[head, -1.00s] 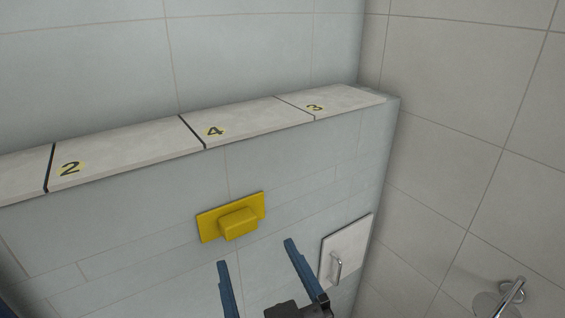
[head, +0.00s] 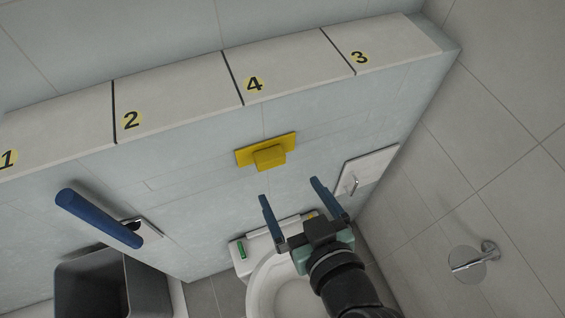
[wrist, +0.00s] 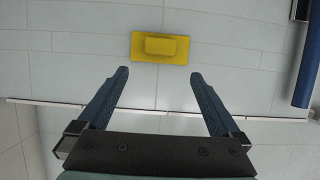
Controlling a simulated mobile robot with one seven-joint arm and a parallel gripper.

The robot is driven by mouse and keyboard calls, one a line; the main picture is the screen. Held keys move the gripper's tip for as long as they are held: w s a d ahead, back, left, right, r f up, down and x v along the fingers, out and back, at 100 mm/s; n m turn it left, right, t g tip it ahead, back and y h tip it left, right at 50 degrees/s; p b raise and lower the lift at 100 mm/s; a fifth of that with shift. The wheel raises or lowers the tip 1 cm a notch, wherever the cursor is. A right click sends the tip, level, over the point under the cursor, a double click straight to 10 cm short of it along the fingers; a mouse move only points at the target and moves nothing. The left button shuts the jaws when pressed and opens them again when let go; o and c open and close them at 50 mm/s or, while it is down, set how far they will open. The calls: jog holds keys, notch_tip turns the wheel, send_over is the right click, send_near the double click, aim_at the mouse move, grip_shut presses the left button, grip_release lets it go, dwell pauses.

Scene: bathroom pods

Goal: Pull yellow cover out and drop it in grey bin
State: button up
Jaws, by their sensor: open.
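The yellow cover (head: 267,150) is a flat plate with a block-like grip, set on the tiled wall below the shelf. It also shows in the wrist view (wrist: 160,47), ahead of the fingertips. My gripper (head: 291,188) is open and empty, below and slightly right of the cover in the head view, apart from it. In the wrist view its two blue fingers (wrist: 158,76) are spread wide, with the cover centred beyond them. A grey bin (head: 112,285) stands at the lower left of the head view, open at the top.
A white toilet (head: 262,285) lies beneath my gripper. A blue bar (head: 98,217) juts from the wall above the bin. A white hatch with a handle (head: 366,172) is right of the cover. A numbered shelf (head: 185,85) runs above. The wall around the cover is clear.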

aim_at(272, 160)
jog(key=x, duration=1.1)
jog(key=shift+r+p, duration=0.1)
jog(key=shift+p, duration=0.3)
grip_shut()
